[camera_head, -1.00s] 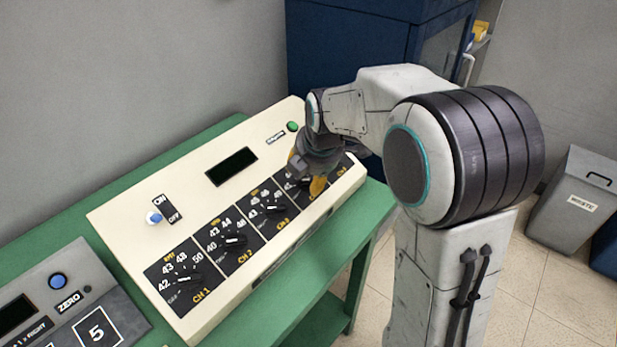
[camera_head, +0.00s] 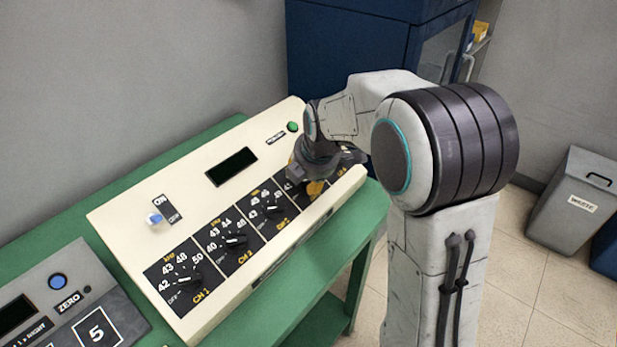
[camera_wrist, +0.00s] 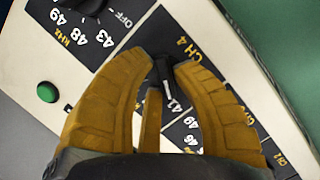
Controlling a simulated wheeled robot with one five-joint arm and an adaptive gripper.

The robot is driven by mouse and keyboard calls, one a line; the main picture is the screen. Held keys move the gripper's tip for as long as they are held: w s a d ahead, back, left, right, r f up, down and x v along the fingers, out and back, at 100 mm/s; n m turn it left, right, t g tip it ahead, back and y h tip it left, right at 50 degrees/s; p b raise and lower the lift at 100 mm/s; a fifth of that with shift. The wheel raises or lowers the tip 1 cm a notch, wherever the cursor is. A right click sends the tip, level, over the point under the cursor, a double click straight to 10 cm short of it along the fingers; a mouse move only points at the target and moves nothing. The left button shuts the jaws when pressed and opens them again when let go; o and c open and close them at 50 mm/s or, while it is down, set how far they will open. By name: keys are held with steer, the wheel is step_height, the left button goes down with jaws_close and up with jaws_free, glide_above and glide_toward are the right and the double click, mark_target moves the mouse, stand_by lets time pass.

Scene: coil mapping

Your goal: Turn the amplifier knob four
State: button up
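The amplifier (camera_head: 130,215) is a cream sloped console on a green table, with a row of black channel panels and knobs. In the wrist view the black channel 4 knob (camera_wrist: 163,70) lies between my two yellow fingertips, beside the "CH 4" label (camera_wrist: 190,48). My gripper (camera_wrist: 166,64) appears shut on this knob, a fingertip on each side. In the head view my gripper (camera_head: 312,184) and wrist hide this knob and much of the panel's far end.
Knobs of channel 1 (camera_head: 190,279), channel 2 (camera_head: 235,240) and channel 3 (camera_head: 269,210) stand nearer along the row. Another knob (camera_wrist: 85,4) is just past my left finger. A green button (camera_wrist: 47,92), a display (camera_head: 232,166) and a switch (camera_head: 154,218) are higher on the console.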

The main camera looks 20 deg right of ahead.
steer(key=shift+s, duration=0.1)
jaws_close()
steer(key=shift+m+p, duration=0.3)
steer(key=shift+m, duration=0.2)
steer(key=shift+f+m+g+b, duration=0.2)
steer(key=shift+m+g+b, duration=0.2)
steer(key=shift+m, duration=0.3)
steer(key=o, duration=0.5)
jaws_free()
steer(key=shift+o, duration=0.2)
steer(key=shift+r, duration=0.1)
